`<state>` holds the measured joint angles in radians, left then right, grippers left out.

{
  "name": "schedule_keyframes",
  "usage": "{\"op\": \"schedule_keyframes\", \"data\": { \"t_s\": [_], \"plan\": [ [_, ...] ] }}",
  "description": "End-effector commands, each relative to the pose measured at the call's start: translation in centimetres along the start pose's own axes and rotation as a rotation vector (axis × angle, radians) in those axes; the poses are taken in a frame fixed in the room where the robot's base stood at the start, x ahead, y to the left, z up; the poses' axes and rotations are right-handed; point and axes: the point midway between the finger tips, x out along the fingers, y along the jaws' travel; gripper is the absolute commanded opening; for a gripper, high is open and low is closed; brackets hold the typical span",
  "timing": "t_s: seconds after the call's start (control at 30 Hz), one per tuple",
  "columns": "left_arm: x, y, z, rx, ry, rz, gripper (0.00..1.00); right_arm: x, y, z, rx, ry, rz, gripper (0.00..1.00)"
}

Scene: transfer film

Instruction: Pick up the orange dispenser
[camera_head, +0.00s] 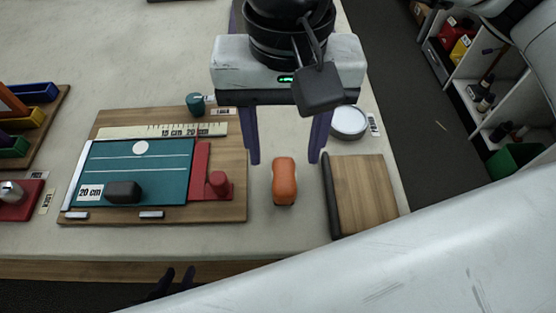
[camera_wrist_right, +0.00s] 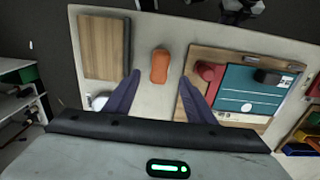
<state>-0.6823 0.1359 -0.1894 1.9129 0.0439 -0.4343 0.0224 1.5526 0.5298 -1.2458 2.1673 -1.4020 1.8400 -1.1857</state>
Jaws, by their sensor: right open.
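The orange dispenser (camera_head: 284,182) is a rounded, waisted block lying on the pale table between the teal-mat board and a plain wooden board. It also shows in the right wrist view (camera_wrist_right: 160,64), just beyond the fingertips. My right gripper (camera_head: 287,160) is open and empty, its two dark purple fingers spread to either side of the dispenser's line. In its wrist view the right gripper (camera_wrist_right: 159,77) frames the dispenser's near end; whether it touches cannot be told. My left gripper (camera_head: 175,280) is at the table's front edge, fingertips apart, nothing visible between them.
The wooden board with teal mat (camera_head: 240,190) and red block (camera_head: 218,183) lies to the left. The wooden board with dark edge (camera_head: 365,190) lies close on the right. A white round dish (camera_head: 349,122) sits behind it. Bare table lies around the dispenser.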

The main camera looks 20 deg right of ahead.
Motion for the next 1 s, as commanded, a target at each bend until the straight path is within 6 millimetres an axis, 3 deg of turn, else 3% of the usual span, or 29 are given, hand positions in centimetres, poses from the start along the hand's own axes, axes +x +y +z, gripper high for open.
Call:
{"op": "schedule_keyframes", "data": {
  "t_s": [0.2, 0.6, 0.87, 1.0],
  "plan": [
    [-0.4, 0.2, 1.0, -0.003, -0.023, 0.002, 0.31, 2.4, 0.0, 0.0, 0.000, 0.000, 0.001, 0.50],
    [-1.1, 0.3, -0.3, -0.002, -0.014, 0.002, 0.31, 7.2, 0.1, -0.1, 0.002, -0.001, 0.001, 0.50],
    [-0.8, 0.2, -1.0, 0.000, -0.001, 0.001, 0.31, 7.8, 0.0, -0.1, 0.001, 0.000, 0.000, 0.50],
    [-0.8, 0.2, -1.0, 0.000, -0.001, 0.001, 0.31, 7.7, 0.0, -0.1, 0.001, 0.000, 0.000, 0.31]
  ]
}}
